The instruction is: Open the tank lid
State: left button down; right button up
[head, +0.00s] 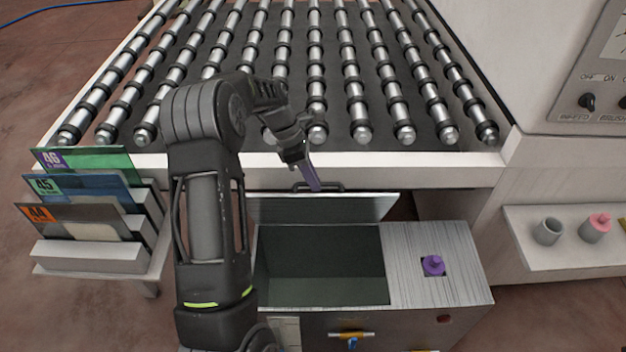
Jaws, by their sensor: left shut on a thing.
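The tank (435,285) is a metal box below the roller conveyor, with its dark inside showing. Its lid (325,208) is raised at the back edge of the opening, tilted up steeply. The lid's dark bar handle (335,186) is along its upper edge. My left gripper (312,180) is at this handle and shut on it; the fingers partly hide it. My right gripper is not in view.
The roller conveyor (325,160) overhangs behind the lid. A purple knob (433,265) stands on the tank's right top. A rack of numbered plates (90,255) is at left, and a shelf with cups (547,231) at right.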

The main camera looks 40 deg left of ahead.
pick_arm(q)
jog(key=shift+w+a+f, duration=0.2)
jog(key=shift+a, duration=0.2)
jog(key=c, duration=1.8)
grip_release()
jog(key=shift+c, duration=0.2)
jog(key=o, duration=0.3)
jog(key=shift+w+a, duration=0.1)
jog(key=shift+w, duration=0.05)
jog(key=shift+o, duration=0.4)
jog(key=shift+r, duration=0.1)
